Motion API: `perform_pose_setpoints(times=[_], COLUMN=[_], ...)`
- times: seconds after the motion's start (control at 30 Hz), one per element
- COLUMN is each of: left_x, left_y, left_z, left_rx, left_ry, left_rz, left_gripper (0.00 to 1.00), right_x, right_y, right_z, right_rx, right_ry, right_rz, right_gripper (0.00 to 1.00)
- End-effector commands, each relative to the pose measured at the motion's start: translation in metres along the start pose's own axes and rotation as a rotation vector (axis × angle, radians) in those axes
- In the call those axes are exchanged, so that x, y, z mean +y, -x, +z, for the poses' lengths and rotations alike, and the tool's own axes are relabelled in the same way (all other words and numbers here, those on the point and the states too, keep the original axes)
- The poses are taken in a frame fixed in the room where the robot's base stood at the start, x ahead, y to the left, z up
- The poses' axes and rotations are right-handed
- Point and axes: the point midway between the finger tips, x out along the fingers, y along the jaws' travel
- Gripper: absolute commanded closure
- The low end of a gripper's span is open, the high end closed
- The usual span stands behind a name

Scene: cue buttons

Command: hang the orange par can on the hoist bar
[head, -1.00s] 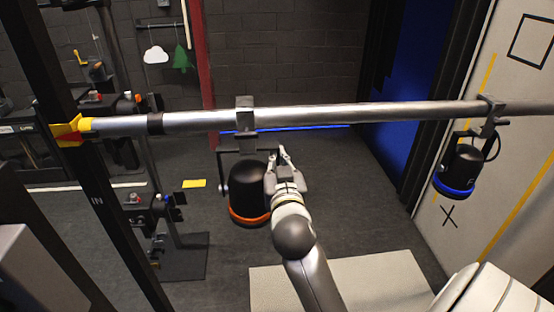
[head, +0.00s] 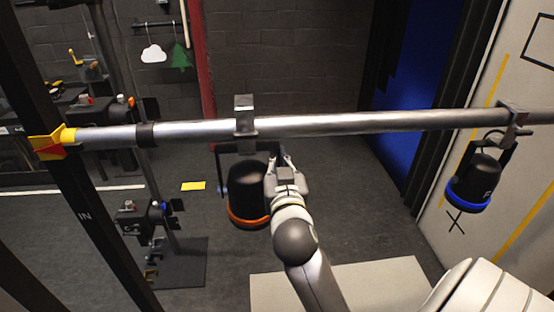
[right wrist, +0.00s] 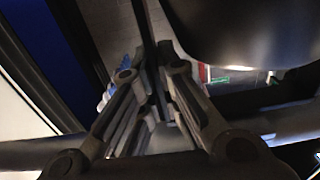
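The orange par can (head: 247,193), a black can with an orange rim, hangs below the silver hoist bar (head: 340,124). Its grey hook clamp (head: 245,113) crosses the bar, with its top standing clearly above it. I cannot tell whether the clamp rests on the bar. My right gripper (head: 284,172) is at the can's right side, shut on its dark yoke. In the right wrist view, the gripper (right wrist: 152,88) closes around a dark strip, and the can's black body (right wrist: 245,30) fills the upper right. My left gripper is not in view.
A blue-rimmed par can (head: 473,183) hangs from the bar's right part. A yellow-red end piece (head: 52,142) marks the bar's left end, near a dark upright. The bar is clear between the two cans. A pale mat (head: 385,280) lies below.

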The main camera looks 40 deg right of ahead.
Motion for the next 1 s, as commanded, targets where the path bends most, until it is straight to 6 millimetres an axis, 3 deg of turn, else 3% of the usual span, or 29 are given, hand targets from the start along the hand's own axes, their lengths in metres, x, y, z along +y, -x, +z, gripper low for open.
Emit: perform_pose_setpoints(times=[0.07,0.43,0.93,1.0], left_x=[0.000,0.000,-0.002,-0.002], left_y=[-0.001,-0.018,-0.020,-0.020], left_z=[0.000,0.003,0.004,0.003], left_rx=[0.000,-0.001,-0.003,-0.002], left_ry=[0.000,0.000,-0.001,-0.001], left_rz=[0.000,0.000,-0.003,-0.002], left_gripper=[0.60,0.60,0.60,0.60], right_x=[0.001,-0.001,-0.002,-0.002], right_y=[0.002,-0.009,-0.011,-0.011], right_z=[-0.004,0.019,0.021,0.021], right_rx=[0.011,0.009,0.011,0.011], right_ry=[-0.005,-0.006,-0.006,-0.006], right_rz=[0.000,-0.004,-0.006,-0.006], right_gripper=[1.00,1.00,1.00,0.88])
